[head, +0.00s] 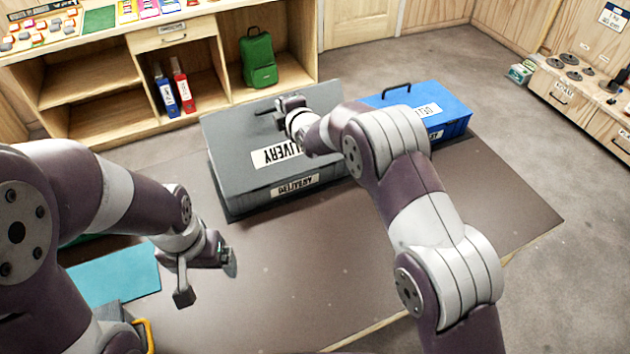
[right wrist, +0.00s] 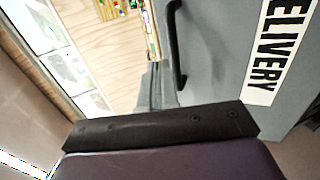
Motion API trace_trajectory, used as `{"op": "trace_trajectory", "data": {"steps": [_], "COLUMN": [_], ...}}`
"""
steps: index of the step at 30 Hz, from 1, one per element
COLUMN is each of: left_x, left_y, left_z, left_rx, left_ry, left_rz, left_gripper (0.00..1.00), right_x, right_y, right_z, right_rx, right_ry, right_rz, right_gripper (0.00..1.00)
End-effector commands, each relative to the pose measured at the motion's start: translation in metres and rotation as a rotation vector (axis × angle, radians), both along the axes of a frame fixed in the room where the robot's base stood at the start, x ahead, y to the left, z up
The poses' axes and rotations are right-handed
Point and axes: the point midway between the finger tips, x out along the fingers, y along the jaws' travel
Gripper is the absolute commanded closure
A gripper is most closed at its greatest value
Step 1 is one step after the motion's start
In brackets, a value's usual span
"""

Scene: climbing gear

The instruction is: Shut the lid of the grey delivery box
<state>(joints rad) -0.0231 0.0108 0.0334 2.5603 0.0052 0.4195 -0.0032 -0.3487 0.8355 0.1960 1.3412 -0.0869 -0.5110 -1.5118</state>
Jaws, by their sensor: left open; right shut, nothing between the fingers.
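The grey delivery box (head: 235,195) stands on the brown mat, left of the blue box. My left gripper (head: 207,276) is open and empty, in front of the box to the left.
A blue box (head: 455,126) with a black handle stands close to the right. Wooden shelves (head: 85,75) with binders and a green bag (head: 258,60) stand behind. A teal sheet (head: 120,278) lies at the left. The mat (head: 300,270) before the box is bare.

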Motion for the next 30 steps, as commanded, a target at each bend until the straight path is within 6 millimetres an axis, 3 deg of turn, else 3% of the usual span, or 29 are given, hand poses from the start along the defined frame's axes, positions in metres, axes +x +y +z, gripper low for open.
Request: {"op": "trace_trajectory", "data": {"steps": [1, 9, 18, 30], "left_x": [0.0, 0.0, 0.0, 0.0], "left_y": [0.0, 0.0, 0.0, 0.0], "left_z": [-0.019, -0.044, -0.049, -0.051], "left_rx": [0.0, 0.0, 0.0, 0.0], "left_ry": [0.0, 0.0, -0.001, 0.0], "left_rz": [0.0, 0.0, 0.0, 0.0], "left_gripper": [0.11, 0.11, 0.11, 0.11], "right_x": [0.009, 0.049, 0.074, 0.082], "right_y": [0.004, 0.021, 0.032, 0.035], "right_z": [-0.013, -0.023, -0.036, -0.043], "right_rx": [0.001, 0.0, 0.0, 0.0], "right_ry": [-0.003, -0.002, -0.001, 0.001], "right_rz": [0.001, 0.0, 0.0, 0.0], "right_gripper": [1.0, 1.0, 1.0, 1.0]}}
